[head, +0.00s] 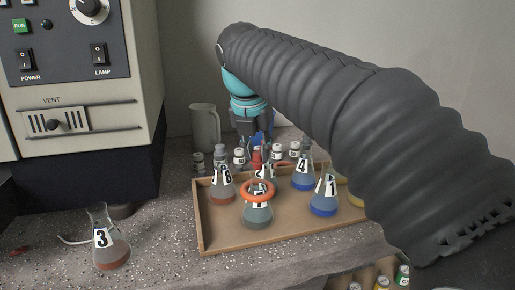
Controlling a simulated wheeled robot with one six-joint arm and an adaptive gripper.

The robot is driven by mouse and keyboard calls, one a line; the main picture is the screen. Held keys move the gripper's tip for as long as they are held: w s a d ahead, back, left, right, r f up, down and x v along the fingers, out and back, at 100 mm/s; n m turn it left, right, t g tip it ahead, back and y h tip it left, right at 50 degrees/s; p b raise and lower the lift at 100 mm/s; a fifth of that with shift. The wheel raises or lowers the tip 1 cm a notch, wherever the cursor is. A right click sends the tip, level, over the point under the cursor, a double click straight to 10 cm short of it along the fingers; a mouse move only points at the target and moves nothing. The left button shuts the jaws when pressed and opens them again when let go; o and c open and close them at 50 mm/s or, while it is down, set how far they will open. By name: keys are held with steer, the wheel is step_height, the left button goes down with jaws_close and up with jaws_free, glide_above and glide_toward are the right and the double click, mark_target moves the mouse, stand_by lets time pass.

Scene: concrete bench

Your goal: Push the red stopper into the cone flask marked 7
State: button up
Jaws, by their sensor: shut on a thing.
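My gripper (256,148) points down over the back of the wooden tray, shut on a small red stopper (257,158). Below and in front of it stands a cone flask (257,220) with grey-green liquid and an orange ring around its neck. The ring partly covers its label, so I cannot read the number for sure; it could be 7. Another flask (265,174) stands just behind, mostly hidden, its label unclear. I cannot tell whether the stopper touches a flask mouth.
The wooden tray (215,243) also holds flasks marked 6 or 8 (222,187), 4 (302,173) and 1 (324,197). Flask 3 (110,245) stands on the bench at left. Small jars (239,157) and a pale jug (204,127) are behind. A control cabinet (80,90) fills the left.

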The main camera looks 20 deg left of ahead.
mark_target(257, 153)
steer(key=shift+f+b, duration=0.35)
steer(key=shift+f, duration=0.85)
stand_by(0.4)
steer(key=o, duration=1.4)
steer(key=shift+o, duration=0.2)
steer(key=shift+r+p, duration=1.05)
steer(key=shift+r, duration=3.5)
steer(key=shift+d, duration=0.1)
